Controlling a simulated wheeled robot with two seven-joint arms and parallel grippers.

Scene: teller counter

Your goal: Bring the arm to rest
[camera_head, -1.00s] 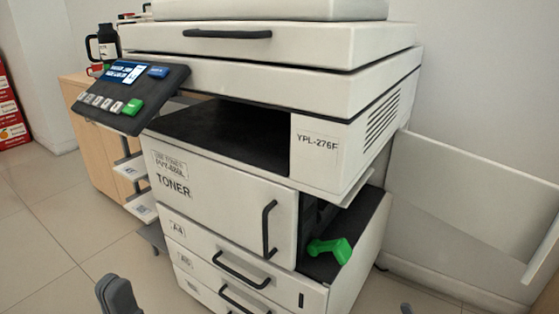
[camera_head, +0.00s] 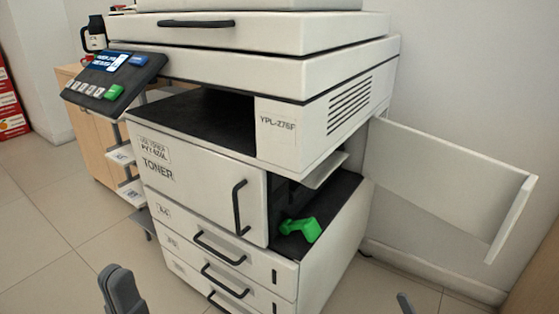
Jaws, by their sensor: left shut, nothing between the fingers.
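My left gripper (camera_head: 119,289) shows at the bottom left of the head view. It is shut and empty, pointing up, apart from the printer. A small grey tip at the bottom edge right of centre (camera_head: 405,303) seems to be part of my right gripper; the rest is out of frame, and its jaws cannot be made out. The large white printer (camera_head: 195,196) stands in front of me.
The printer's side door (camera_head: 450,185) stands wide open to the right. A green lever (camera_head: 300,229) sits in the open side bay. The toner door and paper drawers (camera_head: 222,245) face me with dark handles. Tiled floor (camera_head: 50,240) is clear at left.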

